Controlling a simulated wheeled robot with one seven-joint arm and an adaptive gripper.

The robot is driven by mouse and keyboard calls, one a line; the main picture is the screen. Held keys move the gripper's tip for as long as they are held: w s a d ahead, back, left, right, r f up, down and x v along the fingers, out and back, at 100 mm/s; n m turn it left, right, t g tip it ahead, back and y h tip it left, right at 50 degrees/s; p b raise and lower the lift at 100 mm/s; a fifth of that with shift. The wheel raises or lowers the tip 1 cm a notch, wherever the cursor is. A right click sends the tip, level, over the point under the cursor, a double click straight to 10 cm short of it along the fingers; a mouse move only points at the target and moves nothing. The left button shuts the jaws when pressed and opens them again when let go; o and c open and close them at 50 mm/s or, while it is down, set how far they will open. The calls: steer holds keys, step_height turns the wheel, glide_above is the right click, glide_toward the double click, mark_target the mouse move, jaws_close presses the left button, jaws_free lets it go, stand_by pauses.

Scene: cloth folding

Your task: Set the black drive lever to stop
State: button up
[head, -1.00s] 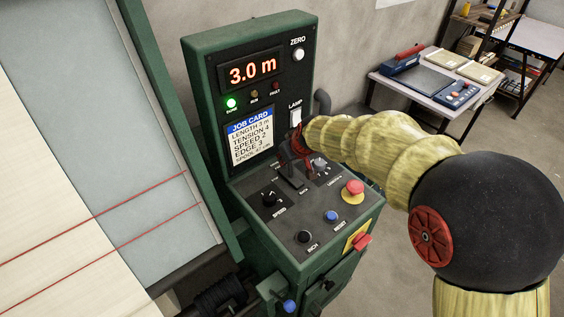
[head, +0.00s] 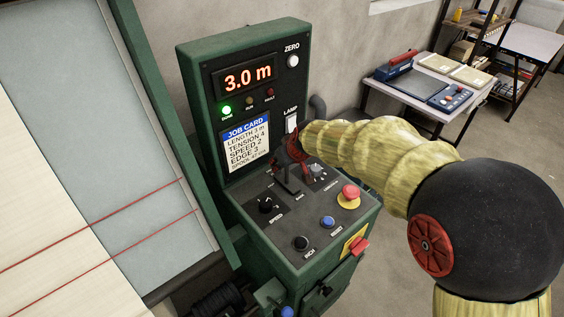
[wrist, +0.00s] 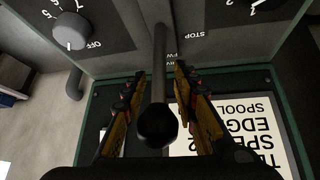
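The black drive lever (head: 282,180) stands on the sloped top of the green console, beside the job card panel. In the wrist view its dark shaft and round black knob (wrist: 157,122) lie between my two fingers. My gripper (wrist: 160,88) is open around the lever. A gap shows on each side of the shaft, so the fingers do not appear to touch it. In the head view my gripper (head: 293,150) is small and dark red and partly hides the lever. A STOP label (wrist: 190,35) is printed to the right of the shaft in the wrist view. The lever's exact setting is unclear.
The console also carries a speed knob (head: 266,205), a black inch button (head: 302,243), a blue reset button (head: 328,222) and a red mushroom button (head: 350,193). The display (head: 248,77) reads 3.0 m. A green lamp (head: 227,110) is lit. A job card (head: 246,143) is behind.

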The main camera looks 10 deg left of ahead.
steer(key=v, duration=1.2)
steer(key=s+d+f+m+g+h, duration=0.15)
steer(key=s+d+f, duration=0.3)
steer(key=s, duration=0.45)
steer(key=s+d+r+m+h, duration=0.1)
steer(key=s+d+r+m, duration=0.2)
steer(key=s+d, duration=0.7)
steer(key=s+d+r+m+t+h, duration=0.1)
steer(key=s+d+r+m, duration=0.2)
steer(key=s+d, duration=0.7)
steer(key=shift+d, duration=0.55)
